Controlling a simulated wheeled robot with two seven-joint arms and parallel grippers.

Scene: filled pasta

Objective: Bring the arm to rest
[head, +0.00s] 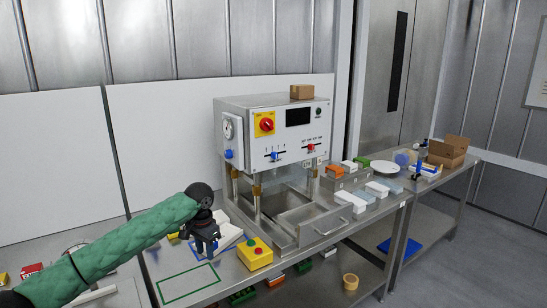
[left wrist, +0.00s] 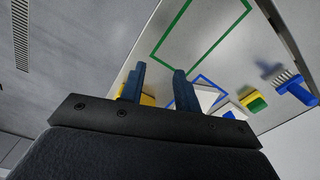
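My left arm, in a green quilted sleeve, comes in from the left of the head view. Its dark gripper (head: 207,246) hangs over the metal table between the green-outlined rectangle (head: 188,284) and the machine. In the left wrist view its two blue-grey fingers (left wrist: 158,86) stand apart with nothing seen between them. The green rectangle also shows there (left wrist: 160,62), beyond the fingers. My right gripper is in neither view.
The steel machine (head: 294,136) with a drawer stands right of the gripper. A yellow button box (head: 255,253) sits close by on the table. A white item (head: 228,234) lies behind the gripper. A blue brush (left wrist: 291,87) and a green-yellow sponge (left wrist: 253,101) show in the wrist view.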

